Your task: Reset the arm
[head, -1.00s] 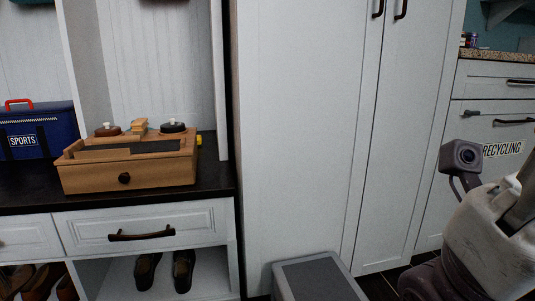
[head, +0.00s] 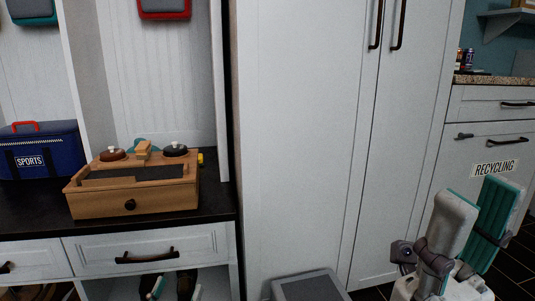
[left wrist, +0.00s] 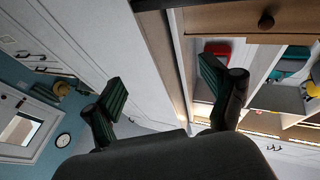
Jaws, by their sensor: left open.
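My left gripper (left wrist: 172,98) shows in the left wrist view. Its two dark green-padded fingers stand wide apart with nothing between them. It is not clearly seen in the head view. Another gripper (head: 474,222), which I take as my right, points upward at the lower right of the head view, in front of the cabinets. Its grey-backed finger and teal-padded finger stand apart, and nothing shows between them. Its lower arm is cut off by the frame.
A wooden box (head: 150,202) with a knob sits on the dark bench top beside a blue sports bag (head: 55,160). A tall white cabinet (head: 300,130) fills the middle. A grey bin (head: 308,288) stands before it. A recycling drawer (head: 470,150) is at right.

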